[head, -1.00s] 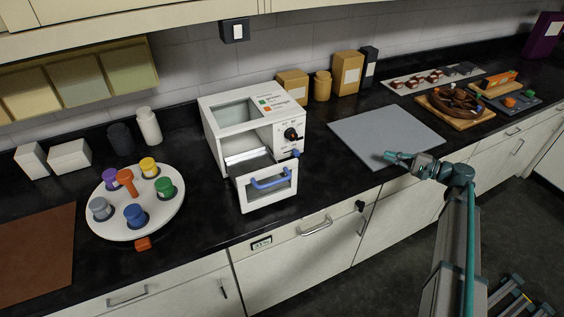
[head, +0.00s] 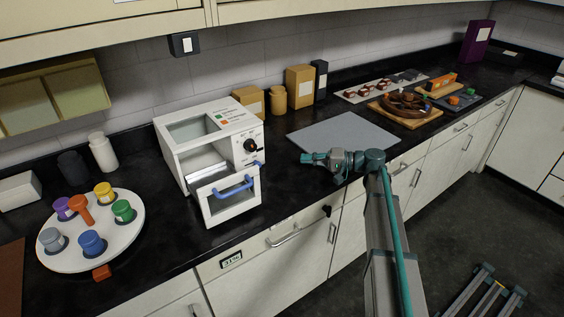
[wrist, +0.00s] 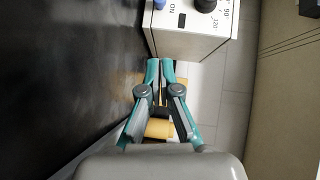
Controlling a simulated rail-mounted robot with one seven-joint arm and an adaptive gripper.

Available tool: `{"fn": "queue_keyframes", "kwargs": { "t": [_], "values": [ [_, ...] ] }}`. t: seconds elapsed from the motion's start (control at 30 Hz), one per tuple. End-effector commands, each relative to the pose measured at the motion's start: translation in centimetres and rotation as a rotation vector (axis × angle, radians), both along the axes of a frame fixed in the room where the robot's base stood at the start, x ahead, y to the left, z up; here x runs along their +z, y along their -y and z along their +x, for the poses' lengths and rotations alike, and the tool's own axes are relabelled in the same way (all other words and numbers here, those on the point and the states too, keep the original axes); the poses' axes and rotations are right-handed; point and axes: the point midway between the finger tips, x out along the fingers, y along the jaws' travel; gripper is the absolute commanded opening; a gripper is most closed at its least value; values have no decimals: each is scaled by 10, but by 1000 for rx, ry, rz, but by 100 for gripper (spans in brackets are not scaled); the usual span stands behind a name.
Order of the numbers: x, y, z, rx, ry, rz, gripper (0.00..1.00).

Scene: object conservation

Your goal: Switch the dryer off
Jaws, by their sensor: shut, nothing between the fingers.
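The dryer (head: 222,131) is a white box on the black counter, with a blue-handled front drawer or door (head: 232,200) that appears open and tilted out. Its front panel has a black knob (head: 250,146) and a small blue part (head: 258,163) below it.
A grey mat (head: 345,133) lies right of the dryer, behind my gripper. A round white tray (head: 128,225) with colored jars stands at the left. Tan containers (head: 300,84) stand by the wall. A wooden board with a dark bowl (head: 405,103) is farther right.

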Motion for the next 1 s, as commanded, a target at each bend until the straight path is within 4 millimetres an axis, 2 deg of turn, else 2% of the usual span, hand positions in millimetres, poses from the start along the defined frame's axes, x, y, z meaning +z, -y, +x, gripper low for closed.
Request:
{"fn": "queue_keyframes", "kwargs": {
  "t": [0.23, 0.6, 0.73, 1.0],
  "values": [
    [-1, -29, 6, 3, 0, 0, 0],
    [-9, -98, 21, 3, -1, 0, 0],
    [-12, -112, 7, 2, -2, 0, 0],
    [-16, -127, -1, 0, -1, 1, 0]
  ]
}}
